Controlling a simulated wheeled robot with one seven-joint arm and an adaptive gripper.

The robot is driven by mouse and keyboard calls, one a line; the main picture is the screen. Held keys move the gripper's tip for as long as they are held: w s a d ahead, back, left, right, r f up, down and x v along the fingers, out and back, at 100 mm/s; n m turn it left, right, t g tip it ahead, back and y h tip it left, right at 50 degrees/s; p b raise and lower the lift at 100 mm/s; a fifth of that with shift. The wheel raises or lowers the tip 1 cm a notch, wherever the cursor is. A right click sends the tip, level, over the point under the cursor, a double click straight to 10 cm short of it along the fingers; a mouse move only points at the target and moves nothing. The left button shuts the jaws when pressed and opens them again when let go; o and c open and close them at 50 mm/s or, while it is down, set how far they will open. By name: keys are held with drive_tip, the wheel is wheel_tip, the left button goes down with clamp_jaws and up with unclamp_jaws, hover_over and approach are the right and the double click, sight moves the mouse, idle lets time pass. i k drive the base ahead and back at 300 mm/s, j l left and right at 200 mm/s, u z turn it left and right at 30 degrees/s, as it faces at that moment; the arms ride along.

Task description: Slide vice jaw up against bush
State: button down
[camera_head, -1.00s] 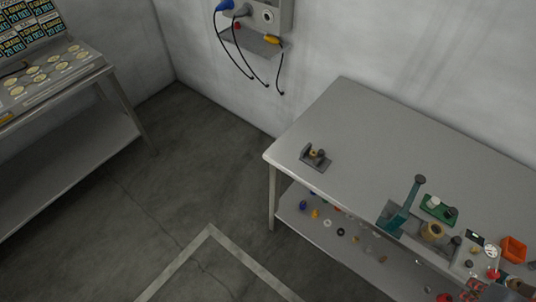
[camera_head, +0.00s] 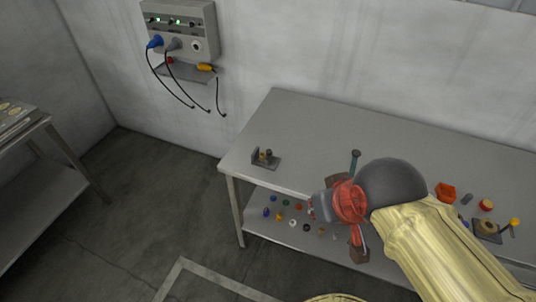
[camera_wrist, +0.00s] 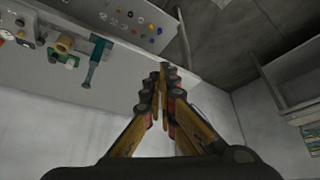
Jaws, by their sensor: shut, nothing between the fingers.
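The small dark grey vice (camera_head: 270,163) stands on the bench top near its left end in the head view. A small brass-coloured bush (camera_head: 263,157) sits at it. The gap between the jaw and the bush is too small to tell. My gripper (camera_head: 318,207) is at the bench's front edge, right of and apart from the vice, partly hidden by my arm. In the wrist view my gripper's fingers (camera_wrist: 166,72) are shut together and hold nothing. I cannot make out the vice in the wrist view.
The bench top (camera_head: 330,130) is clear behind and around the vice. A teal lever press (camera_wrist: 97,60) stands farther along, with an orange bin (camera_head: 446,192) to its right in the head view. Several small parts lie on the lower shelf (camera_head: 270,225). A wall box with cables (camera_head: 180,30) hangs behind.

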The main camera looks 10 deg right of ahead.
sight(269, 152)
drive_tip(key=i, duration=1)
